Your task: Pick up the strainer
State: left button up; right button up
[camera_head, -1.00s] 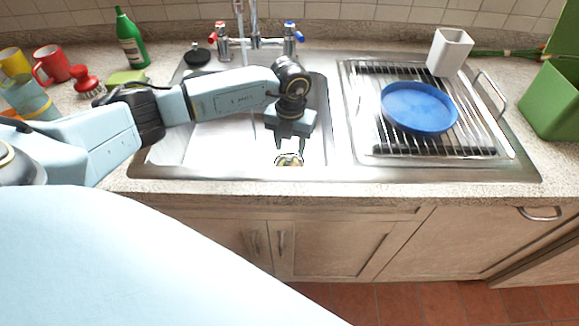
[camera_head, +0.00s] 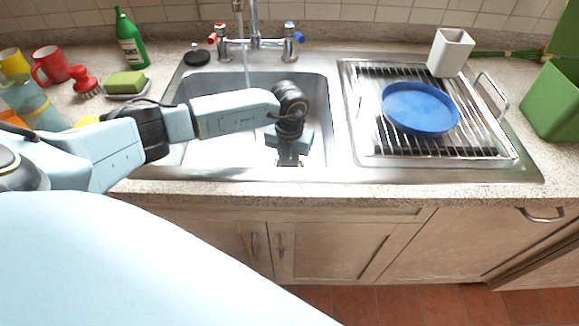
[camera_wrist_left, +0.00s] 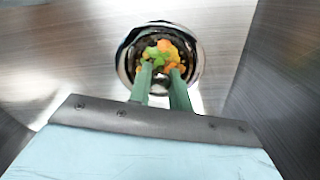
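The strainer (camera_wrist_left: 127,56) is a round shiny metal piece in the sink drain, holding orange and green food scraps (camera_wrist_left: 163,53). In the head view my left gripper hides it. My left gripper (camera_head: 289,164) reaches down into the sink basin near its front wall. In the left wrist view its two green fingers (camera_wrist_left: 161,69) stand apart, with a gap between them. Their tips overlap the near part of the strainer and the scraps. Whether they touch it I cannot tell. My right gripper is not in view.
Water runs from the tap (camera_head: 254,42) into the sink (camera_head: 230,82) behind my left arm. A drying rack (camera_head: 365,125) with a blue plate (camera_head: 419,108) is at right.

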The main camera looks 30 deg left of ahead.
pick_arm(q)
grip_shut()
jog(key=shift+r, duration=0.15)
